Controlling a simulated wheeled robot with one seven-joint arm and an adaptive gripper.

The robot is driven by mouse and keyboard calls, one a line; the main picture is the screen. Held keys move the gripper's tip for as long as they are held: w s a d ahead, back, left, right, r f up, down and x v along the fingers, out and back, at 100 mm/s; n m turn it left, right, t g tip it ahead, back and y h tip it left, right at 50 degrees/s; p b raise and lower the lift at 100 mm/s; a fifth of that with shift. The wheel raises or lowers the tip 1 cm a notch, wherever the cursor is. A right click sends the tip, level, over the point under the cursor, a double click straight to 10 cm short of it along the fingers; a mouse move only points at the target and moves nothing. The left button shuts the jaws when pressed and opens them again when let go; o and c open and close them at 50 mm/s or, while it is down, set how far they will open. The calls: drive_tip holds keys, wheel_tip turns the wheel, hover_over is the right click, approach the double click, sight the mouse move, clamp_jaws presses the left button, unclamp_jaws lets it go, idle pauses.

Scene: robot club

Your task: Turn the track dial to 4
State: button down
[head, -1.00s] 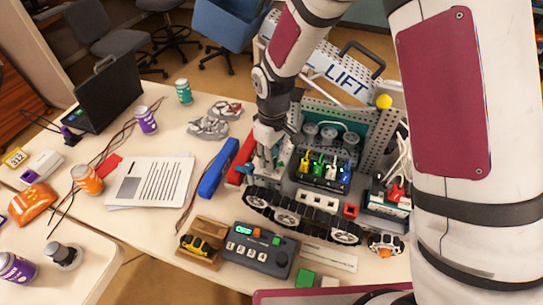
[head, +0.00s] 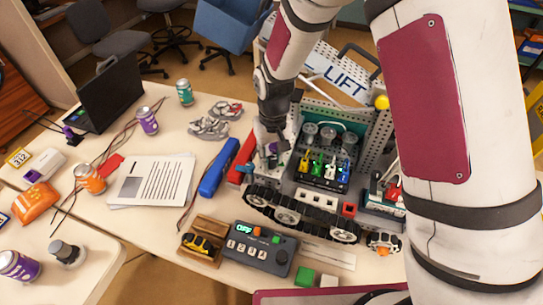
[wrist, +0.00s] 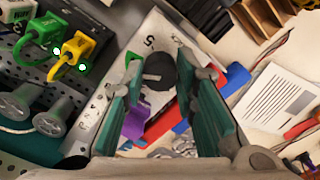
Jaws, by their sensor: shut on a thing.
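The track dial (wrist: 158,67) shows in the wrist view as a dark round knob on a pale plate (wrist: 110,112) printed with numbers. A 5 is legible just beyond the knob; other marks along the plate are small. My gripper (wrist: 158,76) is shut on the knob, one green-padded finger on each side. Where the dial points cannot be read. In the head view, my gripper (head: 272,156) is low at the left end of the tracked robot (head: 305,213), and it hides the dial there.
Green, yellow, white and blue plugs (head: 318,165) stand close right of my gripper. A blue bar (head: 219,169) and a red block (head: 241,172) lie to its left. A control box (head: 258,247) with a screen and knob is in front. Papers (head: 152,182) lie farther left.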

sight(272, 159)
idle(0.3)
drive_tip(key=c, duration=1.6)
unclamp_jaws()
drive_tip(key=shift+o, duration=0.2)
drive_tip(key=shift+r, duration=0.15)
wheel_tip(272, 159, up, 12)
drive_tip(key=shift+d, duration=0.15)
